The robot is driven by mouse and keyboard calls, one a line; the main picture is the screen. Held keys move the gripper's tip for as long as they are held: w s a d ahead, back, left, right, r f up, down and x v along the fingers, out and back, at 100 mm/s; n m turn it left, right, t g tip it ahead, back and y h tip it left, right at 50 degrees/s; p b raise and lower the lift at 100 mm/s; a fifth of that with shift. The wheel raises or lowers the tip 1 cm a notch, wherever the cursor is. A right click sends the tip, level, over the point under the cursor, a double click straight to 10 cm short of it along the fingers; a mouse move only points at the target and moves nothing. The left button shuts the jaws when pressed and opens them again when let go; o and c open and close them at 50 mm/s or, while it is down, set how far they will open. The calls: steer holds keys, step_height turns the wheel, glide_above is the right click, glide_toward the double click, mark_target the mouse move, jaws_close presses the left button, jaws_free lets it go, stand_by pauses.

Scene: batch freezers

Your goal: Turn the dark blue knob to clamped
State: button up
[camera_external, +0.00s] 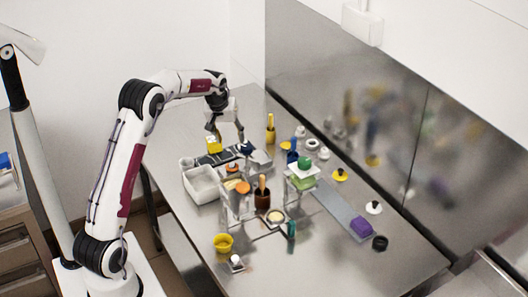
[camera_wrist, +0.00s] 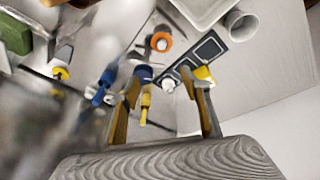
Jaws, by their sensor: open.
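The dark blue knob (camera_external: 246,148) sits at the far side of the steel table, close to my gripper (camera_external: 228,133). In the wrist view a dark blue round part (camera_wrist: 143,73) shows beyond the left finger, partly hidden by it; it appears to be the same knob. My gripper (camera_wrist: 165,92) is open, its fingers apart and pointing down, with nothing visibly held. I cannot tell which way the knob is set, nor the exact gap between it and the fingers.
A yellow block (camera_external: 214,146) and a dark panel (camera_external: 208,159) lie beside the gripper. A white bin (camera_external: 201,186) stands nearer. An orange knob (camera_wrist: 160,41) is near the blue one. A yellow bottle (camera_external: 270,130) stands to the right. The table's near right corner is clear.

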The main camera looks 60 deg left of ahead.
mark_target(245, 147)
steer(key=w+m, duration=0.1)
steer(key=m, duration=0.1)
steer(key=r+m+t, duration=0.1)
steer(key=m, duration=0.1)
steer(key=w+d+m, duration=0.1)
steer(key=m, duration=0.2)
steer(key=shift+w+r+h, duration=0.15)
steer(key=shift+w+h, duration=0.15)
steer(key=shift+w, duration=0.05)
steer(key=shift+x, duration=3.95)
steer(key=c, duration=1.1)
